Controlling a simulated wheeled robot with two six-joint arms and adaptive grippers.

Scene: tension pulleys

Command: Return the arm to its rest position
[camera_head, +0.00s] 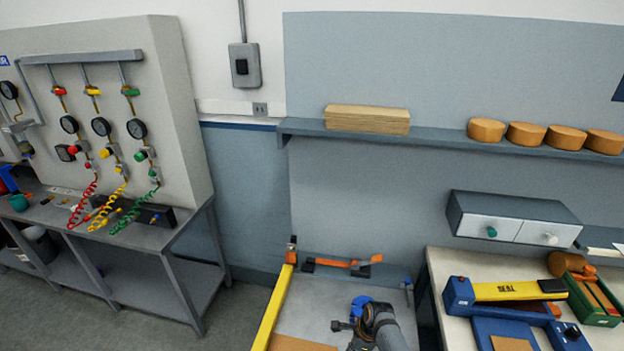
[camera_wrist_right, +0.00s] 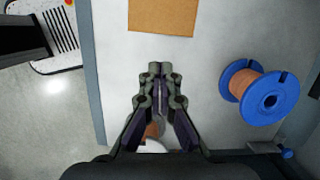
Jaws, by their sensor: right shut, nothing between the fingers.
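My right gripper (camera_wrist_right: 160,72) is shut and empty in the wrist view, its fingers together over a pale worktop (camera_wrist_right: 205,50). A blue-flanged spool with copper-coloured winding (camera_wrist_right: 258,92) lies to its right, apart from the fingers. My right arm shows at the bottom of the head view (camera_head: 382,326), above the same worktop (camera_head: 318,300). Blue beside its wrist there may be the spool, partly covered. My left gripper is in neither view.
A brown board (camera_wrist_right: 163,15) lies on the worktop beyond the fingertips. A yellow rail (camera_head: 271,315) edges the worktop's left side. A bench with a blue-and-yellow sealer (camera_head: 510,290) stands at right. A gauge bench (camera_head: 140,232) stands at left, with open floor before it.

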